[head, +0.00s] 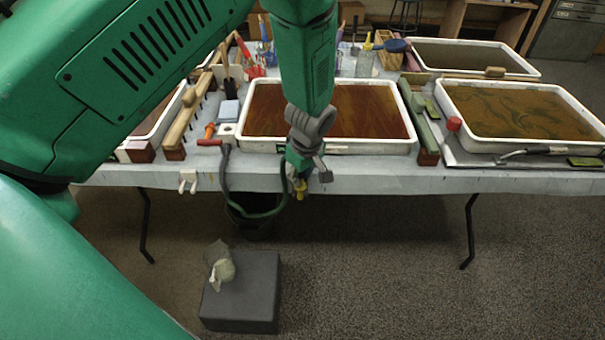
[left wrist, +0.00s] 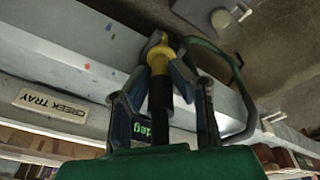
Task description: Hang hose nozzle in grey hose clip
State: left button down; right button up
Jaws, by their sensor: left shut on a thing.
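The hose nozzle (head: 299,187) has a yellow tip and a black body. My left gripper (head: 304,172) is shut on it, just in front of the table's front edge. In the left wrist view, the nozzle (left wrist: 160,58) lies between the fingers of the gripper (left wrist: 162,75), yellow end outward. A dark green hose (head: 225,180) loops below the table edge from a red-handled tap (head: 210,143) toward the nozzle. A pale two-pronged clip (head: 188,182), apparently the hose clip, is on the front edge, left of the gripper. It also shows in the left wrist view (left wrist: 272,118). My right gripper is out of view.
A white tray of reddish-brown liquid (head: 410,147) stands behind the gripper; another tray (head: 470,144) is right. A dark bucket (head: 253,228) sits under the table, near the hose loop. A grey box (head: 248,305) with a pale bag (head: 221,265) stands on the floor in front.

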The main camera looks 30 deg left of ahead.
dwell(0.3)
pick_arm(q)
jog(key=c, duration=1.3)
grip_release()
jog(key=shift+c, duration=0.2)
jog(key=v, duration=1.2)
jog(key=s+f+m+h, duration=0.1)
jog(key=s+f+m, duration=0.8)
jog(key=s+f, duration=0.7)
jog(key=s+f+m, duration=0.2)
jog(key=s+m, duration=0.1)
jog(key=s, duration=0.3)
jog(key=s+f+m+h, duration=0.1)
jog(key=s+f+m, duration=0.1)
jog(key=s, duration=0.4)
jog(key=shift+s+d+f+m+g, duration=0.15)
jog(key=shift+d+f+m+g, duration=0.2)
jog(key=shift+m, duration=0.55)
